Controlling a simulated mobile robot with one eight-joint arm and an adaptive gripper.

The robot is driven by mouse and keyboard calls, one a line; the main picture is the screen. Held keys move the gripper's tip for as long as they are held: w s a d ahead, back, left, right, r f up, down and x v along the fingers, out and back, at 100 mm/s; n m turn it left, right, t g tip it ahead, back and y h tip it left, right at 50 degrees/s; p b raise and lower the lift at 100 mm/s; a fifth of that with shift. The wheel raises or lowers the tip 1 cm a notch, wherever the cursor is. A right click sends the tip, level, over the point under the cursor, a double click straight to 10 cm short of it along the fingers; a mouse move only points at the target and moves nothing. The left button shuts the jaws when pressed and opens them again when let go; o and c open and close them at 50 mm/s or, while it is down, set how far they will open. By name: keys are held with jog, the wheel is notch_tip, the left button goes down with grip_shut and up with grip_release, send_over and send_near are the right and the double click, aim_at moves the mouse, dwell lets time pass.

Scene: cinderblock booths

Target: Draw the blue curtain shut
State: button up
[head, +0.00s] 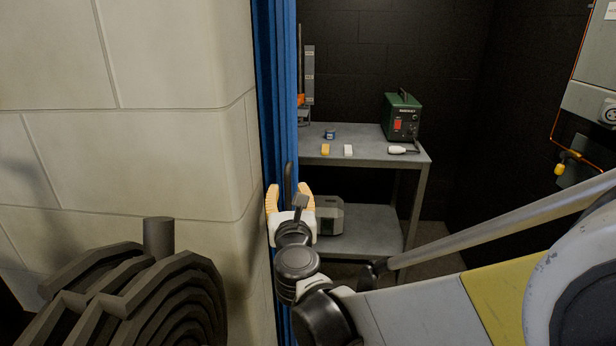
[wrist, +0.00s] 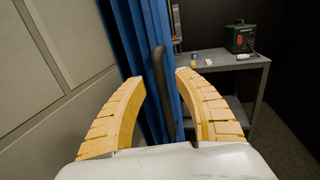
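The blue curtain (head: 277,90) hangs bunched in a narrow strip at the left side of the booth opening, against the block wall. It also shows in the wrist view (wrist: 137,35). A dark upright handle (wrist: 161,85) stands in front of the curtain; it also shows in the head view (head: 288,178). My gripper (head: 290,190) is open at the curtain's edge, with its yellow fingers on either side of the handle. In the wrist view the fingers (wrist: 160,80) are apart, with gaps beside the handle. Contact with the curtain is not clear.
A grey metal workbench (head: 367,152) stands inside the booth with a green machine (head: 401,118) and small items on it. A pale block wall (head: 130,60) is close on the left. A dark ribbed object (head: 140,295) stands at lower left. A grey bar crosses at lower right.

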aim_at(289, 184)
jog(key=w, duration=0.4)
jog(key=shift+w+a+b, duration=0.1)
jog(key=shift+a+b, duration=0.3)
grip_shut()
